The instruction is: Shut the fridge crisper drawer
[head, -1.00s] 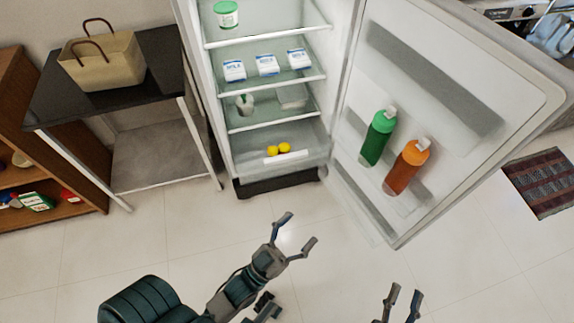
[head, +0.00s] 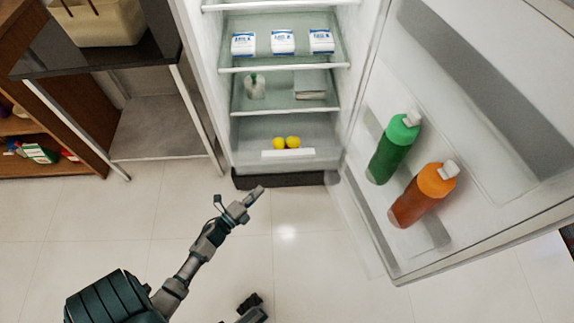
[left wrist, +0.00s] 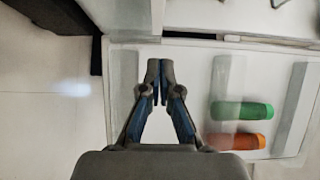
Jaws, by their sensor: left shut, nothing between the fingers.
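The crisper drawer (head: 272,163) is the clear bin at the bottom of the open fridge, with a pale handle strip (head: 288,153) on its front. Two yellow fruits (head: 286,142) show in it. I cannot tell how far it stands out. My left gripper (head: 258,190) is shut and empty, in front of and below the drawer, near the dark fridge base (head: 290,180). In the left wrist view its fingertips (left wrist: 154,66) meet with nothing between them. I cannot see any contact with the drawer.
The fridge door (head: 480,150) stands wide open on the right, holding a green bottle (head: 394,148) and an orange bottle (head: 422,194). A black-topped table (head: 100,55) stands left of the fridge. The floor (head: 300,260) in front is clear.

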